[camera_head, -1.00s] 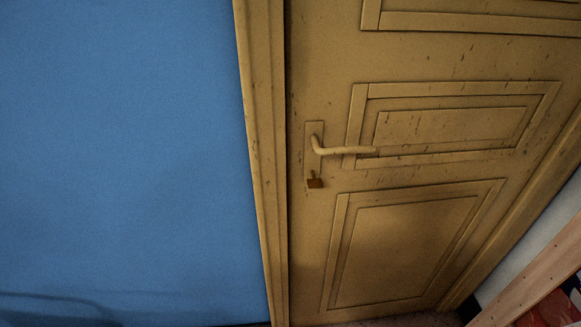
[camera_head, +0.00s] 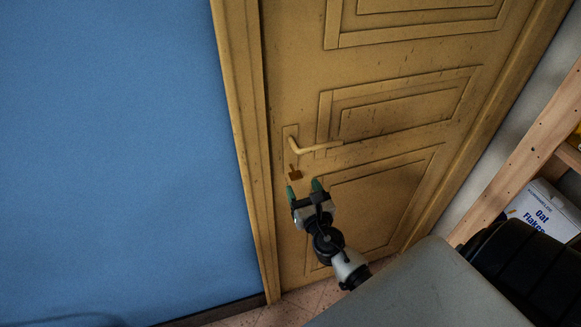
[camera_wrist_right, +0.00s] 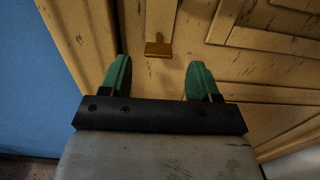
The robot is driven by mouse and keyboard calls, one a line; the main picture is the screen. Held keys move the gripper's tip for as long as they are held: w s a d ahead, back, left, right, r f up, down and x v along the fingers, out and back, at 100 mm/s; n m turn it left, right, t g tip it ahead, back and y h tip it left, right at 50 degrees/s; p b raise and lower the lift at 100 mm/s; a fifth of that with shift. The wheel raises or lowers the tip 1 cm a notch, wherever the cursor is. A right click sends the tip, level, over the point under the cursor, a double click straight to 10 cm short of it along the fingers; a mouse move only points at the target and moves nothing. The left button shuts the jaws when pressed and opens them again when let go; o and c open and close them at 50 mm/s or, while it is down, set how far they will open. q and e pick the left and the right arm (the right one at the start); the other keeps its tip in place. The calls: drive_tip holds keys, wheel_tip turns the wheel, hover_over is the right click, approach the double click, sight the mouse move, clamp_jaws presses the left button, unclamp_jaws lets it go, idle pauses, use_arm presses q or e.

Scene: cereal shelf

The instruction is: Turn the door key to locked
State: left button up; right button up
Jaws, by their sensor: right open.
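The brown key (camera_head: 295,173) sits in the door just below the cream lever handle (camera_head: 318,147). Its flat bow also shows in the right wrist view (camera_wrist_right: 158,49), ahead of the fingers and between their lines. The closed yellow-brown door (camera_head: 400,60) has raised panels. My right gripper (camera_head: 304,187) is open and empty, with green fingertips just below the key in the head view. In the right wrist view the two green fingers (camera_wrist_right: 159,76) stand wide apart, and the key appears beyond them, not between them. My left gripper is not in view.
A blue wall (camera_head: 110,150) is left of the door frame (camera_head: 245,130). At the right, a wooden shelf (camera_head: 520,150) holds an Oat Flakes box (camera_head: 543,212). Floor tiles (camera_head: 265,317) show at the bottom. Parts of my own body fill the lower right.

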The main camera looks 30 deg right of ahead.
sight(295, 173)
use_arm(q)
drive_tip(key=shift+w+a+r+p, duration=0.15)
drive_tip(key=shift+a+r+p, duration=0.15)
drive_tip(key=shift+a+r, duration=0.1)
use_arm(e)
drive_tip(key=x, duration=0.7)
drive_tip(key=shift+w, duration=0.15)
drive_tip(key=shift+a, duration=0.1)
drive_tip(key=c, duration=0.9)
drive_tip(key=shift+c, duration=0.2)
